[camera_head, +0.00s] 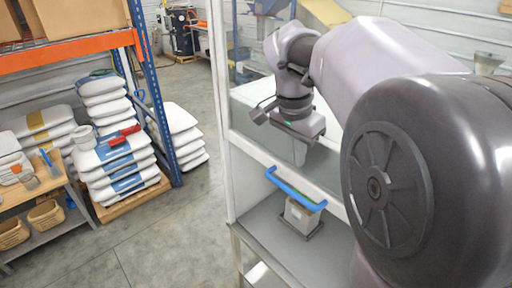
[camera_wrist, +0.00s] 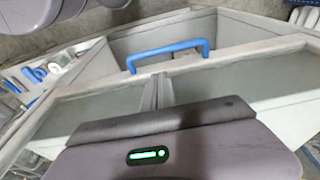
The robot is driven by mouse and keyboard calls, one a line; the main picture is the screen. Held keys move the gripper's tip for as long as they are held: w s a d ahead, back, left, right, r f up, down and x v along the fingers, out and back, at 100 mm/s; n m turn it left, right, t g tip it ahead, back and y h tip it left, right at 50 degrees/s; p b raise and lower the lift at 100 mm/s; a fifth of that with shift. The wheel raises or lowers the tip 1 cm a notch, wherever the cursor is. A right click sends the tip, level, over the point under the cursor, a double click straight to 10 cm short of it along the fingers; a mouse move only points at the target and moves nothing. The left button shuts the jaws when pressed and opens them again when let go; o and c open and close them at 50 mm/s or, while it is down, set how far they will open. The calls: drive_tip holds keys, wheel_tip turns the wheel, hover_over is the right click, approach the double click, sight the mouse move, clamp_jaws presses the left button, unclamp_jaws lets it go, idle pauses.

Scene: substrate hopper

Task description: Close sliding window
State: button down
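The sliding window (camera_head: 318,169) is a clear pane in a white frame on the front of a tall cabinet. A blue handle (camera_head: 295,188) is fixed along its lower rail; it also shows as an arch in the wrist view (camera_wrist: 168,51). Below the rail the cabinet front is open, showing a grey interior floor. My gripper (camera_head: 300,152) points down in front of the pane, above the handle and apart from it. In the wrist view its fingers (camera_wrist: 159,91) appear close together with nothing between them, short of the handle.
A small metal block (camera_head: 300,217) stands on the cabinet floor behind the handle. White sacks (camera_head: 118,160) are stacked at the left under an orange and blue rack (camera_head: 70,52). A wooden bench (camera_head: 40,187) with baskets stands at far left. The concrete floor (camera_head: 170,235) between is clear.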

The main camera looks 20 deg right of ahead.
hover_over(291, 191)
drive_tip(key=x, duration=0.6)
drive_tip(key=shift+w+a, duration=0.1)
drive_tip(key=shift+a, duration=0.1)
drive_tip(key=f, duration=0.2)
drive_tip(key=s+f, duration=0.1)
drive_tip(key=shift+a, duration=0.3)
drive_tip(key=shift+w+a+f, duration=0.1)
drive_tip(key=shift+w+f, duration=0.2)
drive_tip(key=shift+s, duration=0.1)
